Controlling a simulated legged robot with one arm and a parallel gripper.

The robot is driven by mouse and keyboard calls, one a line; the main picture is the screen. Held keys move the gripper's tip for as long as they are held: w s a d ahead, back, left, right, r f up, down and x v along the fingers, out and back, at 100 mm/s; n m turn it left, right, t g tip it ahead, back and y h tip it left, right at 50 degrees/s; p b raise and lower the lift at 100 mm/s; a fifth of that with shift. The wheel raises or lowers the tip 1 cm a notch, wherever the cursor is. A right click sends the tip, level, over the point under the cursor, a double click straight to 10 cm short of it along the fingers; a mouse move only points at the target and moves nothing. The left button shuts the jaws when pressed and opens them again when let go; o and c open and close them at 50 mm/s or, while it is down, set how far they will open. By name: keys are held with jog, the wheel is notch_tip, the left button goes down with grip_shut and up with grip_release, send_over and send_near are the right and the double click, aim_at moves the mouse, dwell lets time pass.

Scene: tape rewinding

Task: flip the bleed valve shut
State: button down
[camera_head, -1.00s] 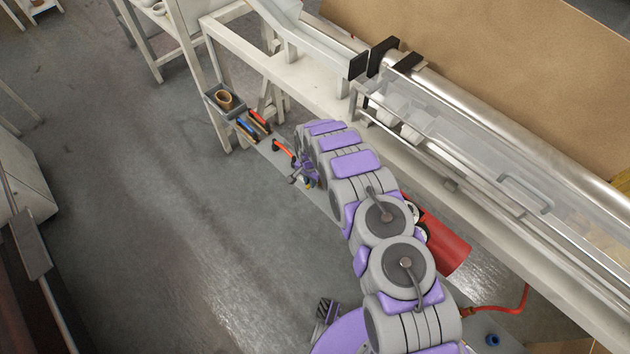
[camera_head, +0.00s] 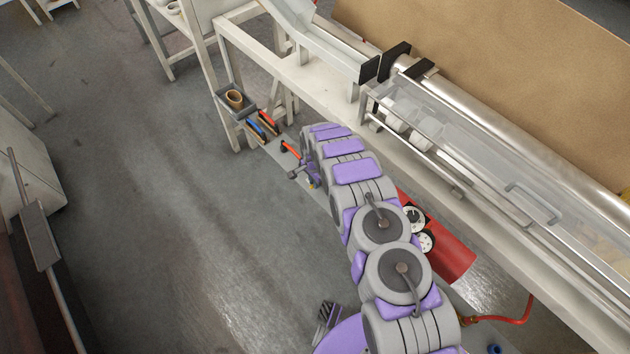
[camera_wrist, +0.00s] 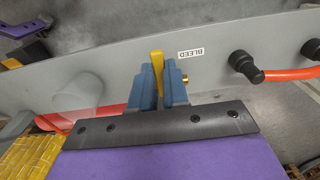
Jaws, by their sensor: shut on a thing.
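The bleed valve's yellow lever (camera_wrist: 157,62) stands between my gripper's blue fingers (camera_wrist: 159,85) in the wrist view. A brass fitting (camera_wrist: 185,78) shows just right of the fingers. The lever lies beside a white label reading BLEED (camera_wrist: 190,53) on a grey panel (camera_wrist: 120,75). My gripper is shut on the lever. In the head view, my gripper (camera_head: 312,183) is at the far end of my arm, small and partly hidden, with a speck of yellow near it.
A grey bin (camera_head: 232,102) holds a tape roll. Open floor lies left.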

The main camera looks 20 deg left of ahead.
jog(key=c, duration=1.3)
grip_release()
jog(key=shift+w+a, duration=0.15)
jog(key=shift+w, duration=0.05)
jog(key=shift+c, duration=0.2)
jog(key=shift+o, duration=1.1)
jog(key=shift+s, duration=0.1)
jog(key=shift+r, duration=0.1)
notch_tip(320, 180, up, 17)
jog(key=p, duration=0.3)
jog(key=shift+r, duration=0.1)
